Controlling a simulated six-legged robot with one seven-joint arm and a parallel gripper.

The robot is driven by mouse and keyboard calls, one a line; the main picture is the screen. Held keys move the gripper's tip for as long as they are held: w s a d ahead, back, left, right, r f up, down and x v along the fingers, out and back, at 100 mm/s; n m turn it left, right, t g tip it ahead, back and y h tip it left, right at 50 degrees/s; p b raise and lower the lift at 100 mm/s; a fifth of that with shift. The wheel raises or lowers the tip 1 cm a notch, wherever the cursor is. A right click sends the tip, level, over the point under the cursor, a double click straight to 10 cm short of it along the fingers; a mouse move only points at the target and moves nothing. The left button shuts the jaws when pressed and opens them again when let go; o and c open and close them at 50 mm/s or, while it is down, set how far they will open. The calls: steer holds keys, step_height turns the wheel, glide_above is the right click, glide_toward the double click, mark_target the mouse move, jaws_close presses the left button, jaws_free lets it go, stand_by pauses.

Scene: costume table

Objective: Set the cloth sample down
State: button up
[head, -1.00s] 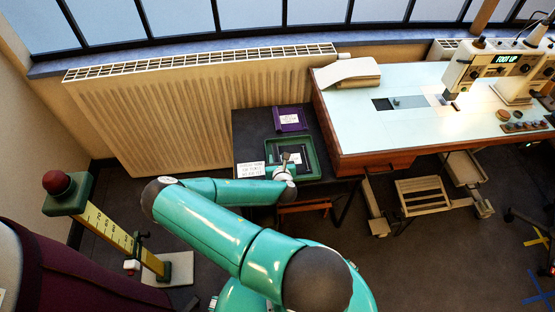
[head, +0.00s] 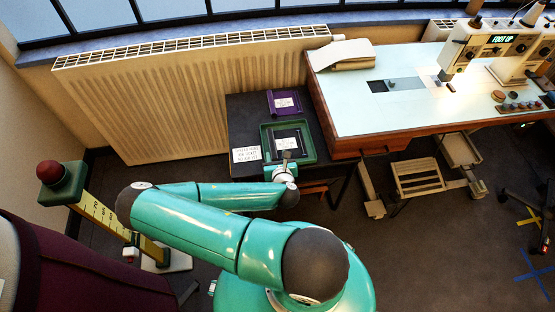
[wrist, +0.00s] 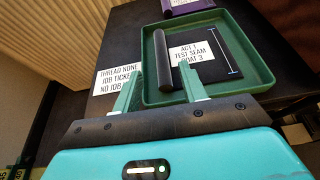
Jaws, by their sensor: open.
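The cloth sample (wrist: 208,62) is a dark piece with a rolled edge and a white label reading "ACT 1 TEST SEAM COAT 3". It lies in the green tray (wrist: 239,80), on the dark side table; the tray also shows in the head view (head: 311,146). My gripper (wrist: 161,72) is open, with its pale green fingers apart over the near side of the tray. No cloth shows held between the fingers. In the head view my gripper (head: 286,158) is at the tray's near edge. The fingers hide part of the tray's near rim.
A purple tray (head: 272,104) sits behind the green one. A white card (head: 246,155) lies left of it. The radiator (head: 180,95) stands behind, and the pale worktable (head: 410,112) with sewing machines (head: 478,48) is to the right. A yellow measuring post (head: 100,214) stands at left.

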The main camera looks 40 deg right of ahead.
steer(key=w+a+r+m+g+y, duration=0.1)
steer(key=a+m+g, duration=0.2)
steer(key=a+m, duration=0.3)
steer(key=w+a+r+m+g, duration=0.1)
steer(key=w+a+m+g, duration=0.1)
steer(key=a+m, duration=0.45)
steer(key=w+a+r+m+g+y, duration=0.1)
steer(key=w+a+r+m+y, duration=0.25)
steer(key=a+r+m, duration=0.7)
steer(key=s+a+r+m+y, duration=0.1)
steer(key=s+r+y, duration=0.1)
steer(key=r, duration=0.8)
steer(key=s+a+r+m+y, duration=0.2)
steer(key=r, duration=0.8)
steer(key=s+r+m+h, duration=0.1)
steer(key=s+r+m, duration=0.2)
steer(key=s+r, duration=0.8)
steer(key=shift+s+r, duration=0.25)
steer(key=shift+s, duration=0.2)
